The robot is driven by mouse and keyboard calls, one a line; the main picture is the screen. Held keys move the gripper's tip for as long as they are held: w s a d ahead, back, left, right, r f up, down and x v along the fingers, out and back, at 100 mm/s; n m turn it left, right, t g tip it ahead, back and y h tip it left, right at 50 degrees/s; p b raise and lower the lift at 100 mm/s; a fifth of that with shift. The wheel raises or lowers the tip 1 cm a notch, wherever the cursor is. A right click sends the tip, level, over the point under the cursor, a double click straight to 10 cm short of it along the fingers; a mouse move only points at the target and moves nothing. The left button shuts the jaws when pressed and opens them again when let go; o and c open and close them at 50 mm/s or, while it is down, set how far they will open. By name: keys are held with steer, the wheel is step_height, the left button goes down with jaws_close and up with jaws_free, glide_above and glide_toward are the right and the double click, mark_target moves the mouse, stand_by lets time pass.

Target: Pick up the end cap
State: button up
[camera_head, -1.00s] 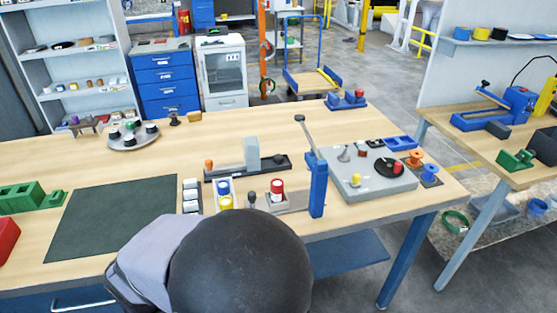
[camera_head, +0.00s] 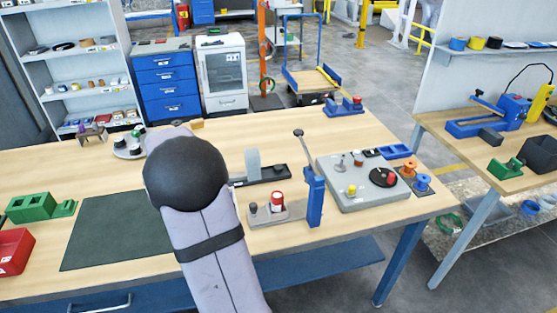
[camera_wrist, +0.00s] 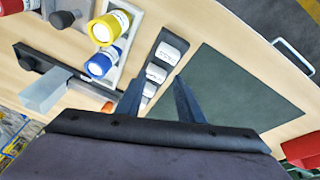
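My gripper (camera_wrist: 158,98) is open in the wrist view, its two dark fingers apart and nothing held between them. It is above the table, near a dark tray (camera_wrist: 178,37) of white labelled pieces (camera_wrist: 168,53). Beside that tray, a light holder (camera_wrist: 128,10) carries a blue cylinder (camera_wrist: 122,45) and a yellow cylinder (camera_wrist: 98,66) with a white face. I cannot tell which piece is the end cap. In the head view my arm hides the gripper and the tray.
A dark green mat (camera_head: 105,235) lies left of my arm, with green blocks (camera_head: 30,207) and a red bin (camera_head: 15,255) further left. A blue post (camera_head: 314,195) and a grey fixture board (camera_head: 365,195) stand to the right. A round stand (camera_head: 128,152) is behind.

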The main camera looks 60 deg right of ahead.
steer(key=d, duration=0.4)
steer(key=d+r+m, duration=0.1)
steer(key=d, duration=0.3)
steer(key=s+d+m+h+p, duration=0.1)
steer(key=d, duration=0.4)
steer(key=shift+r, duration=0.2)
steer(key=s+d+m+h, duration=0.15)
steer(key=s+d, duration=0.35)
steer(key=d, duration=0.6)
steer(key=m+b, duration=0.1)
steer(key=m, duration=0.4)
glide_toward(279, 169)
steer(key=shift+w+d+f+h, duration=0.25)
steer(key=shift+w+d+f, duration=0.25)
steer(key=shift+d+f, duration=0.1)
steer(key=shift+f, duration=0.1)
steer(key=shift+p+x, duration=0.5)
steer(key=shift+x, duration=0.4)
steer(key=shift+w, duration=0.1)
